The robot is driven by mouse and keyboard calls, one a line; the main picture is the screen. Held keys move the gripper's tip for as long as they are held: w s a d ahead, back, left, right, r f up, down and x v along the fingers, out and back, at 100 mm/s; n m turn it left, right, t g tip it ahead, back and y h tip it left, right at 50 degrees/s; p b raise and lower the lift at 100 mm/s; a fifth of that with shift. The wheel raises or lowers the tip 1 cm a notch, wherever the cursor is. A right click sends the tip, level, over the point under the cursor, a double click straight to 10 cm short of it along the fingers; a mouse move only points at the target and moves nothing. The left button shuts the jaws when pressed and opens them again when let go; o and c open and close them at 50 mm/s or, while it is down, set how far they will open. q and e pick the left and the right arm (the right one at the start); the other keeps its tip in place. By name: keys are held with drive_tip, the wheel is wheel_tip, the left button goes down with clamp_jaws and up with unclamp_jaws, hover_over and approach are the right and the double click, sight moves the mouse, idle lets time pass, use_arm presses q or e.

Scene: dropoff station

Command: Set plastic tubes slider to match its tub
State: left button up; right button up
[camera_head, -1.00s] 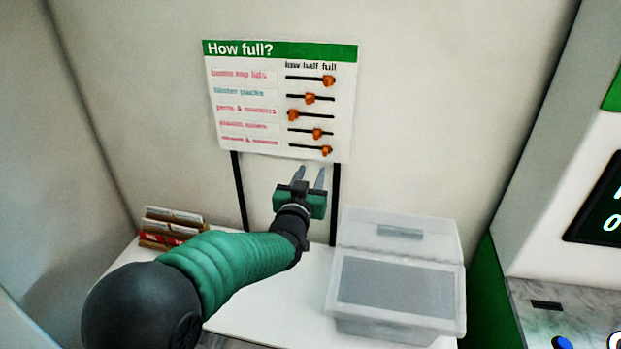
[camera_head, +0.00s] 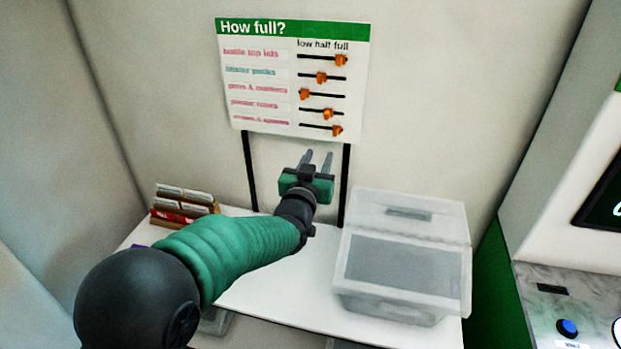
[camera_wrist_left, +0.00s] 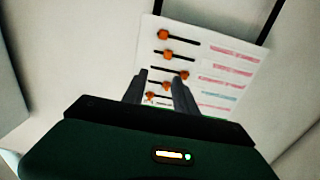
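The "How full?" board (camera_head: 290,85) stands upright above the table, with several slider rows marked low, half and full. The plastic tubes row is fourth; its orange knob (camera_head: 327,113) sits a little right of half. It also shows in the upside-down left wrist view (camera_wrist_left: 166,56). My left gripper (camera_head: 318,156) is open and empty, its fingers pointing up at the board's lower edge in the head view. In the wrist view its fingertips (camera_wrist_left: 160,77) are apart, overlapping the slider area; contact cannot be told. Which tub holds plastic tubes cannot be told. My right gripper is out of view.
A translucent bin (camera_head: 390,306) with a grey interior stands on the white table (camera_head: 275,293), right of my arm. A rack of small boxes (camera_head: 183,205) is at the left. Two black posts (camera_head: 345,185) hold the board. A counter with a blue button (camera_head: 567,328) is far right.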

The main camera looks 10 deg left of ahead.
use_arm(q)
drive_tip(key=s+b, duration=0.3)
drive_tip(key=s, duration=1.2)
drive_tip(key=shift+a, duration=0.15)
drive_tip(key=shift+f, duration=0.1)
